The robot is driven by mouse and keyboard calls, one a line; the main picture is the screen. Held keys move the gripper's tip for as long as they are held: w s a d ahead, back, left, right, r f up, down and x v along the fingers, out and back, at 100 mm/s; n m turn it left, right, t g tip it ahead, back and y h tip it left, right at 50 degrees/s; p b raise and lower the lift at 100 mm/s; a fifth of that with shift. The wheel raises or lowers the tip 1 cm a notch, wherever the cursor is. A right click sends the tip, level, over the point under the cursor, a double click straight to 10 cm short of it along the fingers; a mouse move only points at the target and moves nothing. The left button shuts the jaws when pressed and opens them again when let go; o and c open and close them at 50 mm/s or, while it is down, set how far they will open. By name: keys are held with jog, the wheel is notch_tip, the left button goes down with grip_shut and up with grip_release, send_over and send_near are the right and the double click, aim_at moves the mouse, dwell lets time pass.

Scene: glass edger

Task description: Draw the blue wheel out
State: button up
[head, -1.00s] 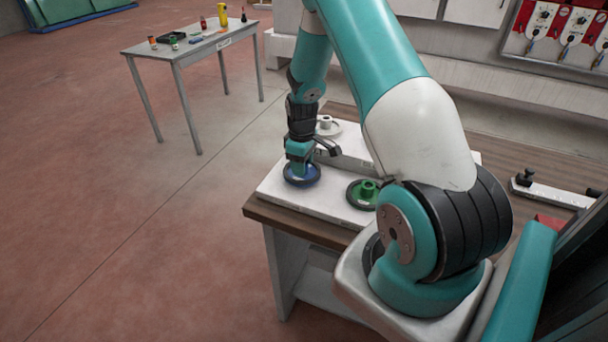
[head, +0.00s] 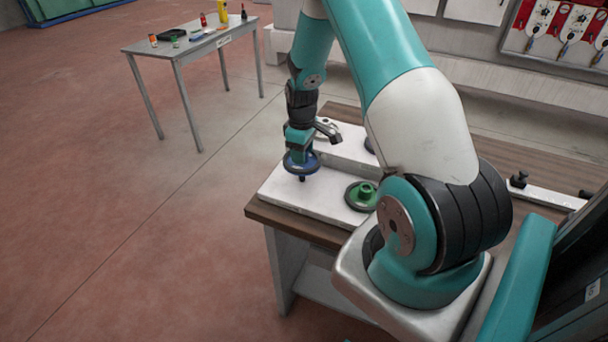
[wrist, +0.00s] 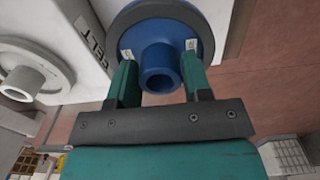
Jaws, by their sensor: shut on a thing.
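The blue wheel (head: 312,164) hangs level under my gripper (head: 299,153), a little above the white block (head: 280,192) at the near left of the bench. A short dark peg (head: 302,178) shows just below it; I cannot tell whether the wheel is fully clear of it. In the wrist view, the blue wheel (wrist: 161,25) has a dark rim and a round blue hub (wrist: 160,72). My gripper's two green fingers (wrist: 160,62) are shut on it, one on each side of the hub. The hub's far side is hidden.
A green wheel (head: 362,196) lies on the block to the right. A side table (head: 190,40) with small items stands at the back left. The floor between is clear.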

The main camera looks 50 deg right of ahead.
jog(key=shift+r, duration=0.3)
jog(key=shift+r+p, duration=1.35)
jog(key=shift+r, duration=0.55)
